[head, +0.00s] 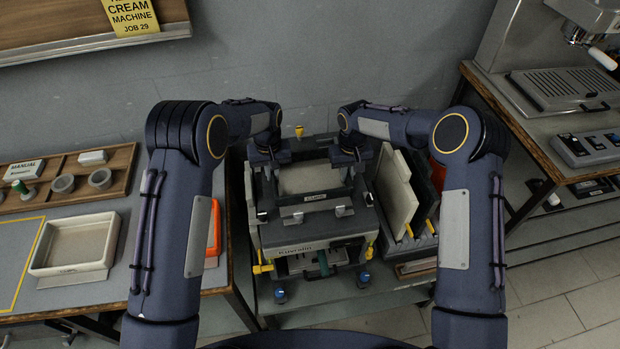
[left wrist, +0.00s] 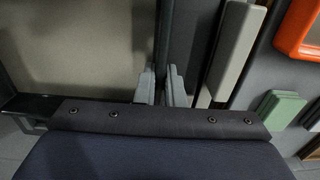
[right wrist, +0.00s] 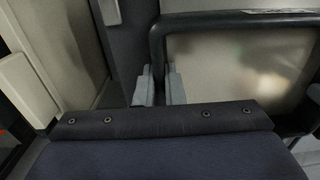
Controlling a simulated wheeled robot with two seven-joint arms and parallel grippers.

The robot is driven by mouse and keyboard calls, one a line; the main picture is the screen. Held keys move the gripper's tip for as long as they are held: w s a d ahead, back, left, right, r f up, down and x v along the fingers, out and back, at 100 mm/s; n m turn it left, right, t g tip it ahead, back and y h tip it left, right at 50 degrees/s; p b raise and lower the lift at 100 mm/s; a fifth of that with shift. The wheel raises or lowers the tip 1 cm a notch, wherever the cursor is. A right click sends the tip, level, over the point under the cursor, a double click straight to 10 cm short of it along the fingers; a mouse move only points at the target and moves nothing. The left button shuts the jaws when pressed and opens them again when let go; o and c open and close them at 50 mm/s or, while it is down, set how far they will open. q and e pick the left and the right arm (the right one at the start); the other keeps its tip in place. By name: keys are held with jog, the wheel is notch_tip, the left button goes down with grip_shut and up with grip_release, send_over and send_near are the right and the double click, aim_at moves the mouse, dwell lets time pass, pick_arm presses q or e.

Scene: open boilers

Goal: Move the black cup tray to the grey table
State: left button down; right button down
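The black cup tray (head: 335,199), a dark rail frame around a pale flat plate with a small label at the front, is at the top of the dark boiler machine (head: 318,245). I cannot tell whether it rests there or is slightly raised. My left gripper (head: 270,172) is at its left side, with a dark rail between the close-set fingers (left wrist: 161,85). My right gripper (head: 352,168) is at its right side, fingers (right wrist: 159,85) on either side of the black rail (right wrist: 157,50). A table with a grey top (head: 60,300) stands at the left.
Pale panels (head: 396,195) stand right of the boiler. A bench with a machine (head: 565,90) stands at right.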

pick_arm(q)
jog(key=shift+r, duration=0.1)
pick_arm(e)
jog(key=shift+r, duration=0.1)
dwell(0.3)
